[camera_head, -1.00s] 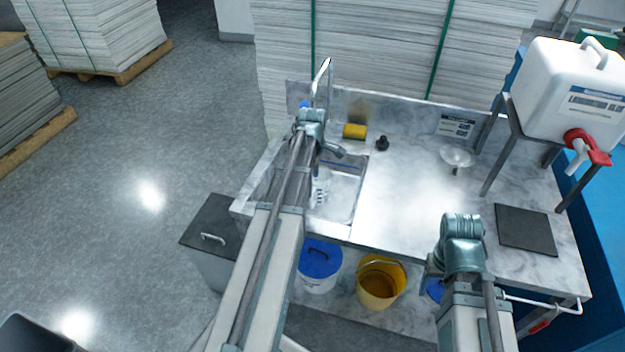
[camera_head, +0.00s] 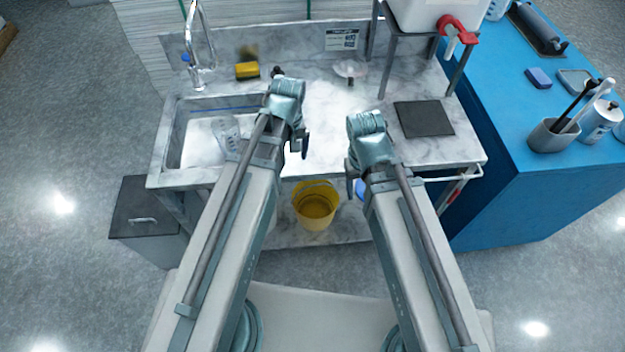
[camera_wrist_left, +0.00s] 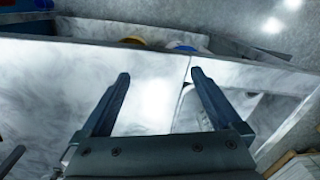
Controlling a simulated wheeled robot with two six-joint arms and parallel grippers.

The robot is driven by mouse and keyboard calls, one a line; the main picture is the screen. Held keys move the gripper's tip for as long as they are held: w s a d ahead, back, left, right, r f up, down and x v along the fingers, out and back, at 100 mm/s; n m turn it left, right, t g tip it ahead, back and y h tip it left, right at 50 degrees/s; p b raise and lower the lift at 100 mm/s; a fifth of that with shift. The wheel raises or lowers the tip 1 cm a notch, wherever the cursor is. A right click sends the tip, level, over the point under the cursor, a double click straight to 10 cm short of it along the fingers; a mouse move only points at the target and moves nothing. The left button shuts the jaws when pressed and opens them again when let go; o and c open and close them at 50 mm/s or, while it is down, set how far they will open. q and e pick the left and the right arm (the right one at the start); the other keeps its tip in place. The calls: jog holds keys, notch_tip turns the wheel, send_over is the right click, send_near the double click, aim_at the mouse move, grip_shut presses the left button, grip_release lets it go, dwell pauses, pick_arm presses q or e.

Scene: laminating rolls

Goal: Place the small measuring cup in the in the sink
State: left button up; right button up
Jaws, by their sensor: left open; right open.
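A clear measuring cup with markings (camera_head: 226,133) lies tilted inside the sink (camera_head: 176,140), near its right wall. My left gripper (camera_head: 300,146) is right of the sink, over the counter's front part, apart from the cup. In the left wrist view its two fingers (camera_wrist_left: 160,85) are spread with nothing between them, and part of the sink (camera_wrist_left: 238,104) shows at the right. My right gripper (camera_head: 354,182) is near the counter's front edge, open; no object shows in it.
A tall faucet (camera_head: 197,45) and a yellow sponge (camera_head: 247,70) stand behind the sink. A white dish (camera_head: 350,69) and dark mat (camera_head: 424,118) are on the counter. A yellow bucket (camera_head: 315,208) sits below. A blue table (camera_head: 500,110) is at the right.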

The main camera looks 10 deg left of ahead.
pick_arm(q)
jog(key=s+d+m, duration=0.7)
jog(key=d+m, duration=0.1)
jog(key=m, duration=0.1)
jog(key=shift+s+d, duration=0.15)
jog(key=shift+s, duration=0.25)
